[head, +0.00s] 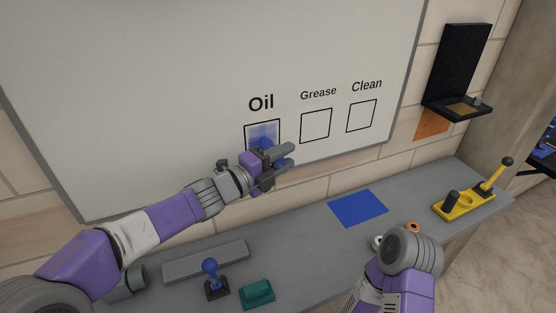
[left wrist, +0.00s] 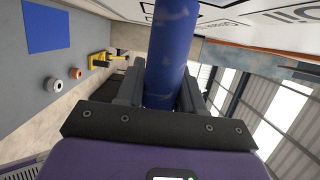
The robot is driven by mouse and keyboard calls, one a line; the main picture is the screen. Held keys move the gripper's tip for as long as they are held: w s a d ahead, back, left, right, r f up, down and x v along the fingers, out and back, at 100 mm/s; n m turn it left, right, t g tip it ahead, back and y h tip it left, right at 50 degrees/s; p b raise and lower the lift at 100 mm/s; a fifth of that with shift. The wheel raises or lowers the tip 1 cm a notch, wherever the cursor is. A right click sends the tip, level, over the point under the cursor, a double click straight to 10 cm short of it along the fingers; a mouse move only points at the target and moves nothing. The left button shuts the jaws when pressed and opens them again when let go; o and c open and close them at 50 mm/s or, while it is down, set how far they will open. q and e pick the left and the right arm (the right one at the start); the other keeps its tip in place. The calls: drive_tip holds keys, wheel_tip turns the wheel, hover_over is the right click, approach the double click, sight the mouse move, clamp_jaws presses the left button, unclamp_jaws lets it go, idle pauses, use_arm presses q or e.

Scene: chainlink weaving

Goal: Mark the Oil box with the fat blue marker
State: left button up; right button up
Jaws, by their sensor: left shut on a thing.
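The whiteboard (head: 150,100) carries three outlined squares under the words Oil, Grease and Clean. The Oil box (head: 262,128) has a pale blue patch filling much of it; the Grease box (head: 315,125) and Clean box (head: 361,115) are blank. My left gripper (head: 268,162) is at the lower edge of the Oil box, shut on the fat blue marker (left wrist: 172,50). In the head view only a bit of the marker shows, over the box. Its tip is hidden, so contact with the board cannot be told. My right arm shows at lower right; its gripper is not visible.
On the grey bench lie a blue square (head: 357,208), a blue-knobbed stand (head: 213,281), a teal block (head: 257,292), a long grey block (head: 205,261) and an orange ring (head: 413,227). A yellow lever fixture (head: 465,202) stands right. A black wall bracket (head: 459,70) juts out.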

use_arm(q)
drive_tip(key=shift+w+d+f, duration=0.1)
drive_tip(key=shift+w+d, duration=0.15)
drive_tip(key=shift+d, duration=0.7)
drive_tip(key=x, duration=0.2)
drive_tip(key=shift+d+b, duration=0.35)
drive_tip(key=shift+d, duration=0.15)
drive_tip(key=shift+a, duration=0.1)
drive_tip(key=s+a+p, duration=0.1)
drive_tip(key=s+a, duration=0.2)
drive_tip(key=a, duration=0.6)
drive_tip(key=shift+s+a, duration=0.2)
idle(1.0)
idle(0.4)
drive_tip(key=w+d+r, duration=0.2)
drive_tip(key=w+d, duration=0.1)
drive_tip(key=d, duration=0.6)
drive_tip(key=shift+d, duration=0.4)
idle(1.3)
